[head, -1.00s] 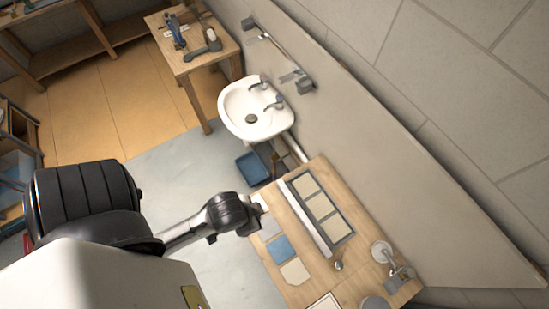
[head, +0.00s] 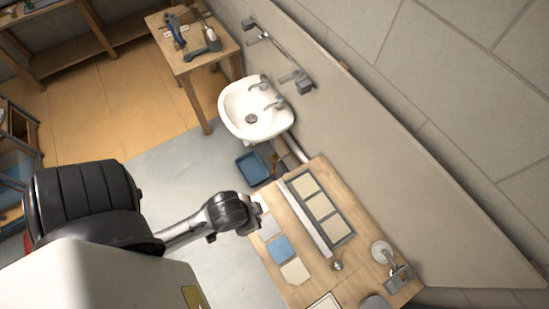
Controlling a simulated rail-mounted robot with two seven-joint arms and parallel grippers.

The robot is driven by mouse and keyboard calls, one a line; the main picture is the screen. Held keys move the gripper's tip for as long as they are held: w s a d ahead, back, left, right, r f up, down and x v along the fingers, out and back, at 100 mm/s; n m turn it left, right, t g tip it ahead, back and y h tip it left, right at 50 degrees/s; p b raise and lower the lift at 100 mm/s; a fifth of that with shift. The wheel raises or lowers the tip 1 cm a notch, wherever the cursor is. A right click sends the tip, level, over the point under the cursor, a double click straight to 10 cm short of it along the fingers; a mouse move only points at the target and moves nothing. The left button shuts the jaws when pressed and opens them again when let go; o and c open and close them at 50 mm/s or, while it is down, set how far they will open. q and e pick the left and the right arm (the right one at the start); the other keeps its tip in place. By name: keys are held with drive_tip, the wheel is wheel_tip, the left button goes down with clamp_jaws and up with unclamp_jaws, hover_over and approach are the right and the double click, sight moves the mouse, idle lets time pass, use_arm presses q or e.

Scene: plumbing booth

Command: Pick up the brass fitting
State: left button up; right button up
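A small brass-coloured piece (head: 337,265), probably the brass fitting, sits on the wooden bench (head: 350,288) in front of the grey-framed tray. It is too small to make out its shape. My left gripper (head: 259,211) is at the bench's left edge, beside the pale and blue squares and apart from the brass piece. Its fingers are mostly hidden by the wrist, so I cannot tell whether it is open or shut. My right gripper is not in view.
A framed tray with pale panels (head: 319,207) lies along the wall side of the bench. A chrome piece on a round white base (head: 382,252) stands at the right. Flat blue (head: 280,248) and pale (head: 295,271) squares lie near the front edge. A white basin (head: 236,108) hangs beyond.

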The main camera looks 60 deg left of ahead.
use_arm(q)
drive_tip(key=o, duration=0.9)
drive_tip(key=shift+d, duration=0.15)
drive_tip(key=shift+a, duration=0.25)
